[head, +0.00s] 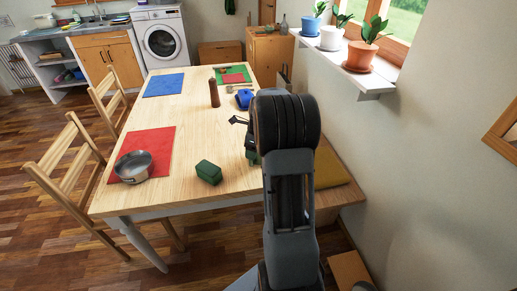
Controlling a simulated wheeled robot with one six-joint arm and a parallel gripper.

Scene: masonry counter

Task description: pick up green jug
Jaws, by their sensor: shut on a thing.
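The green jug (252,156) shows only as a small dark green part beside my arm, over the near right part of the table. Most of it is hidden behind my arm and gripper. My gripper (249,139) is partly hidden behind my own arm. It is shut on the green jug. Whether the jug touches the tabletop cannot be told from this view.
The wooden table (190,120) bears a green block-like item (208,172), a metal pan (133,167) on a red mat (160,143), a brown bottle-like item (214,93) and a blue item (243,98). Chairs (70,170) stand left; a potted-plant shelf (345,78) is right.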

